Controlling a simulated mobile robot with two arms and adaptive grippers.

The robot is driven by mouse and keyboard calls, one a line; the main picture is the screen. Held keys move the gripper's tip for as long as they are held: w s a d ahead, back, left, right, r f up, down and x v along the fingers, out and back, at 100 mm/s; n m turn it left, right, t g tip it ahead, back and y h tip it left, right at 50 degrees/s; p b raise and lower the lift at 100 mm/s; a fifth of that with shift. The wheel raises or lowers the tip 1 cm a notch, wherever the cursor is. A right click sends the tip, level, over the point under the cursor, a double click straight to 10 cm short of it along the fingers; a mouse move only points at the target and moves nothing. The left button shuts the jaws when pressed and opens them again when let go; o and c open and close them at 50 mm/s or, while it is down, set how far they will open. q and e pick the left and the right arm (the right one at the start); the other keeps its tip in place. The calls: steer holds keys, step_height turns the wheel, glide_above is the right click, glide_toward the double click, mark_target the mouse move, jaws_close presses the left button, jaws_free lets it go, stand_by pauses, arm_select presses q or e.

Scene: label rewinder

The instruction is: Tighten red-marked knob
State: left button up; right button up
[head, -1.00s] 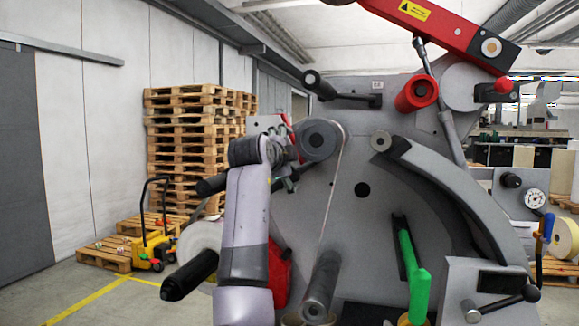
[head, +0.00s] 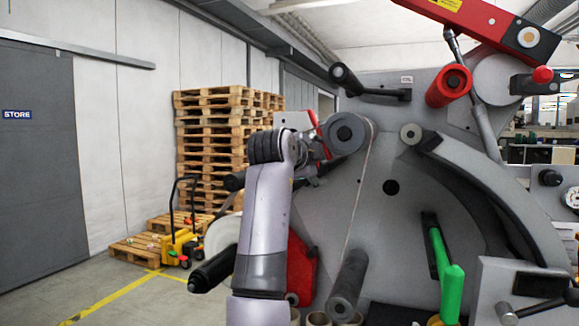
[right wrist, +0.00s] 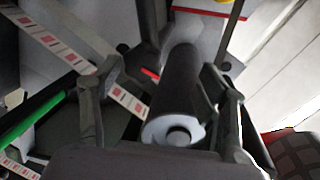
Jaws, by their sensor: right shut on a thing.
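My right gripper (head: 312,165) is at the left edge of the grey machine plate, beside a dark round roller (head: 345,133). In the right wrist view the right gripper (right wrist: 163,75) has its fingers on either side of a dark cylinder with a white end (right wrist: 178,100). A small red mark (right wrist: 150,73) shows on a dark part between the fingers, just left of the cylinder. I take this part for the red-marked knob; the cylinder hides much of it. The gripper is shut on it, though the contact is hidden. My left gripper is out of view.
A label strip (right wrist: 48,40) runs beside the fingers in the wrist view. On the machine are a red roller (head: 449,86), a green handle (head: 447,280) and a protruding black-gripped bar (head: 212,270). Stacked pallets (head: 220,130) and a yellow pallet truck (head: 180,243) stand at left.

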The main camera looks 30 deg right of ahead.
steer(key=f+b+v, duration=0.1)
steer(key=b+v, duration=0.4)
steer(key=v, duration=1.2)
steer(key=shift+s+a+t, duration=0.3)
steer(key=shift+a, duration=0.1)
steer(key=shift+r, duration=0.1)
